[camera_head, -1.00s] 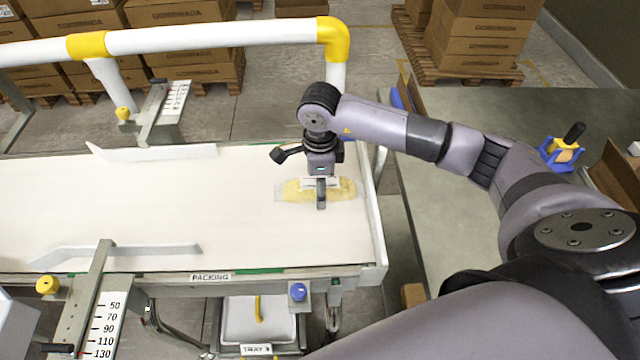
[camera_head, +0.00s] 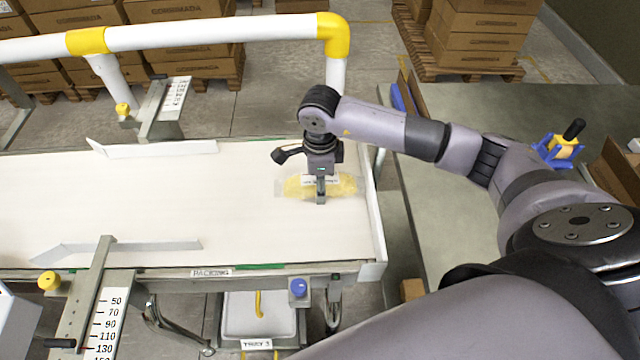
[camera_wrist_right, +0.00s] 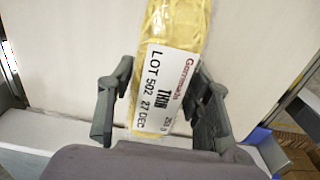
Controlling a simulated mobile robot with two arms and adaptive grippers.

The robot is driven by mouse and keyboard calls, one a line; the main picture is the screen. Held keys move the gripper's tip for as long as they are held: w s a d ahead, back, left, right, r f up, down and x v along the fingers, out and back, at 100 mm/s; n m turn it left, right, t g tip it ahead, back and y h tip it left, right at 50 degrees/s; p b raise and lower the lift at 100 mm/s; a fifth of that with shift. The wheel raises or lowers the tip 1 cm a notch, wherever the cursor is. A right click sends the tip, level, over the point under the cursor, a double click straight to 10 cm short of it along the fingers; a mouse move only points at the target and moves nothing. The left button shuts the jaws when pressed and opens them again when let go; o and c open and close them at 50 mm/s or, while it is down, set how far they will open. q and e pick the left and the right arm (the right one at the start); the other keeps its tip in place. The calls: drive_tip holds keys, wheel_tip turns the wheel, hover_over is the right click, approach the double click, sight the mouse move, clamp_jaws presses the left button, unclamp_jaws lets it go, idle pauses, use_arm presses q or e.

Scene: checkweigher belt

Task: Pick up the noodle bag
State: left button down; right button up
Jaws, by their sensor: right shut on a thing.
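The noodle bag (camera_head: 347,187) is a clear bag of yellow noodles at the right end of the white belt. My right gripper (camera_head: 321,195) reaches down over its middle and covers part of it. In the right wrist view the bag (camera_wrist_right: 181,28) shows a white label reading LOT 502 27 DEC and THIN. My right gripper (camera_wrist_right: 160,82) has one finger on each side of the bag there and is shut on it. I cannot tell whether the bag is clear of the belt. My left gripper is not in view.
The white belt (camera_head: 120,205) is otherwise clear, with low guide rails (camera_head: 155,149) along its sides. A raised edge (camera_head: 374,215) closes its right end. A white and yellow tube rail (camera_head: 210,33) runs behind. A tray (camera_head: 235,318) hangs below the front edge.

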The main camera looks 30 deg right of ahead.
drive_tip(key=c, duration=0.4)
drive_tip(key=shift+c, duration=0.2)
drive_tip(key=shift+r, duration=0.15)
